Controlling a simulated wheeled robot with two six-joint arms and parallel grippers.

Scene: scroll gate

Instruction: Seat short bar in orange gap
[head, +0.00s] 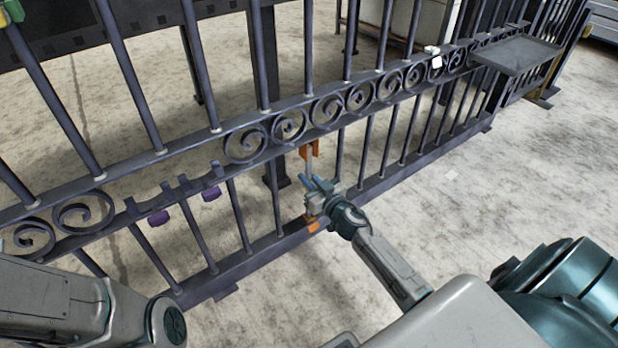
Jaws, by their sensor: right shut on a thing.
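The dark metal gate (180,150) crosses the head view, with upright bars and a row of scrolls. Its orange gap has an upper orange bracket (316,149) under the scroll rail and a lower orange bracket (313,225) at the bottom rail. My right gripper (314,186) is at this gap, shut on the short bar (309,168). The bar is a slim grey piece, roughly upright, between the two brackets. My gripper hides its lower part, so I cannot tell whether its ends sit in the brackets. My left arm shows at the lower left, but its gripper is out of view.
A scroll-row opening has dark cradles and purple marks (158,217). A grey tray (517,53) is fixed to the gate at the upper right. A small white piece (437,61) is on the scroll rail. A green and yellow thing (12,12) is at the top left. The floor in front is clear.

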